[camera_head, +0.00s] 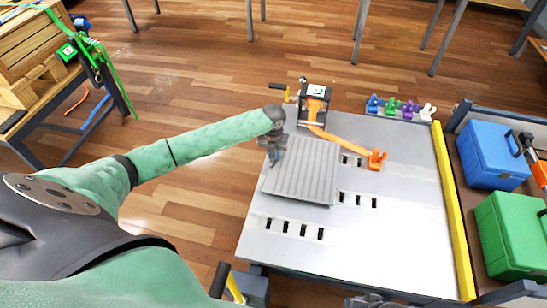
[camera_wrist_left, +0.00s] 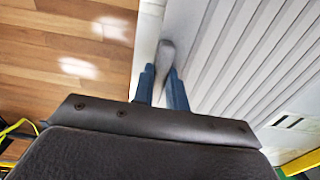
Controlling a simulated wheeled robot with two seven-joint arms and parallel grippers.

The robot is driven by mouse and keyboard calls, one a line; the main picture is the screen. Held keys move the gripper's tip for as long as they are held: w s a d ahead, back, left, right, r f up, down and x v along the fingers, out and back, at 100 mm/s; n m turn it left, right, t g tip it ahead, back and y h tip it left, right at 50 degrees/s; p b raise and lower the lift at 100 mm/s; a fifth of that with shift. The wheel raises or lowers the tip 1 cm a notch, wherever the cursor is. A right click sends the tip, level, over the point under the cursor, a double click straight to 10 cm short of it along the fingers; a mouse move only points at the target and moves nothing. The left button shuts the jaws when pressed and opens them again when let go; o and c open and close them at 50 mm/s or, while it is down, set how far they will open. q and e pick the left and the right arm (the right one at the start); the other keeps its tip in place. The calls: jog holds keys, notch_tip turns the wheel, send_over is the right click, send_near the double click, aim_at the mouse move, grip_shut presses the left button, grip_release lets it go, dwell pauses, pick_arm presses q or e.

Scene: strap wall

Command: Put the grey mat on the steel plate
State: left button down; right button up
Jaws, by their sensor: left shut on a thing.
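The grey mat (camera_head: 305,172) is a ribbed square over the left part of the steel plate (camera_head: 400,225), near its left edge. I cannot tell whether it lies flat on the plate or hovers just above. My left gripper (camera_head: 273,157) is at the mat's left edge, shut on it. In the left wrist view, the fingers (camera_wrist_left: 162,88) close around a grey rounded piece at the edge of the ribbed mat (camera_wrist_left: 245,50). The mat hides part of the plate and its slots. My right gripper is not visible.
An orange strap (camera_head: 345,143) runs from a ratchet (camera_head: 315,102) across the plate behind the mat. Coloured clips (camera_head: 400,107) line the back edge. A yellow bar (camera_head: 452,205) bounds the right side, with blue (camera_head: 488,155) and green (camera_head: 512,235) boxes beyond. The plate's front right is clear.

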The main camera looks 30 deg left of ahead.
pick_arm(q)
jog(key=shift+f, duration=1.1)
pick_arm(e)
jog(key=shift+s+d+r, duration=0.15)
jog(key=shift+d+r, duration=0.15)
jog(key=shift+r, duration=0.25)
pick_arm(q)
jog(key=shift+f, duration=0.1)
jog(key=c, duration=1.4)
grip_release()
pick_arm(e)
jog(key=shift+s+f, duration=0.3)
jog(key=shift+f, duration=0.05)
